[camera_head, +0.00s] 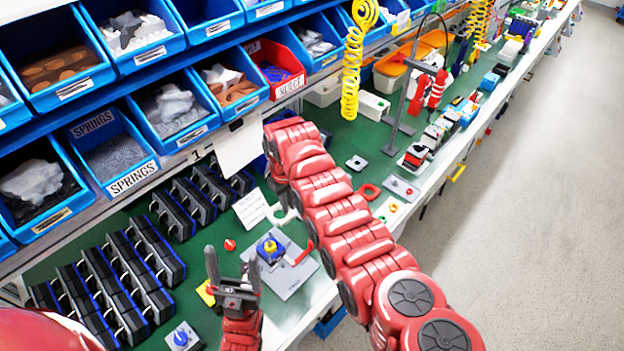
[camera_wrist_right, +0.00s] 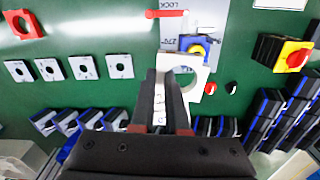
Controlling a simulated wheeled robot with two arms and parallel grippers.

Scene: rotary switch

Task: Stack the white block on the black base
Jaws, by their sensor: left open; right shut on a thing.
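My right gripper (camera_wrist_right: 167,88) is shut on a white block (camera_wrist_right: 190,64) with a round hole, seen in the right wrist view. In the head view my right gripper is hidden by its own red arm, and part of the white block (camera_head: 284,215) shows beside it. A blue-and-yellow part (camera_head: 270,248) sits on a grey plate (camera_head: 290,282); the part also shows just past the white block in the right wrist view (camera_wrist_right: 206,40). I cannot clearly make out the black base there. My left gripper (camera_head: 232,262) is open and empty, left of the plate.
Black-and-blue blocks (camera_head: 110,285) stand in rows on the green bench at the left. Blue bins (camera_head: 150,50) line shelves behind.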

